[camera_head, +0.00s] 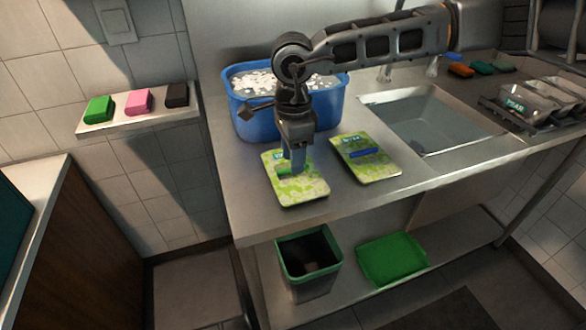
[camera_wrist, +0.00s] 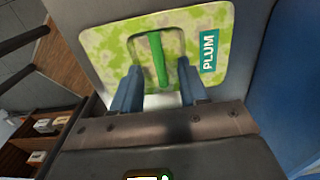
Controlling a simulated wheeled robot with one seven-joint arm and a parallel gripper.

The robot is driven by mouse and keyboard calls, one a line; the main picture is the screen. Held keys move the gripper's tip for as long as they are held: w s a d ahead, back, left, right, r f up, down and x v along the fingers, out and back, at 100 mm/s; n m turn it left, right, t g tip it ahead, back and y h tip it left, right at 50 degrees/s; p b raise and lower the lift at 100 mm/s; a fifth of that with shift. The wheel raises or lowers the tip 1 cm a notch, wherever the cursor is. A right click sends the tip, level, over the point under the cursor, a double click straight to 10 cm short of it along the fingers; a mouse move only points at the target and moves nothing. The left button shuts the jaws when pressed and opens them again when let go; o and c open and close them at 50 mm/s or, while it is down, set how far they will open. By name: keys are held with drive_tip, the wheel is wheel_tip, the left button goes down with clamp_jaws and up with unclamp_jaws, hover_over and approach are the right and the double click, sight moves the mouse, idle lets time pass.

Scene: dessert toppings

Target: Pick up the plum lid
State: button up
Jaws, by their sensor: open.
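The plum lid (camera_head: 297,192) is a flat lid with a yellow-green blotchy pattern. It lies on the steel counter in front of the blue tub. In the wrist view the lid (camera_wrist: 105,40) shows a teal label reading PLUM and a raised green bar handle (camera_wrist: 158,58). My gripper (camera_head: 297,166) points down over this lid. In the wrist view my gripper (camera_wrist: 160,67) is open, with one blue finger on each side of the green handle. Its fingers look apart from the handle; their exact height over the lid is hard to tell.
A similar lid (camera_head: 374,168) with a blue handle lies close on the right. The blue tub (camera_head: 248,122) stands right behind my gripper. A sink (camera_head: 432,118) and a tray of containers (camera_head: 530,101) are further right. A wall shelf (camera_head: 140,117) holds sponge-like blocks.

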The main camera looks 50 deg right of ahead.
drive_tip(key=shift+f, duration=1.25)
drive_tip(key=shift+c, duration=0.4)
clamp_jaws()
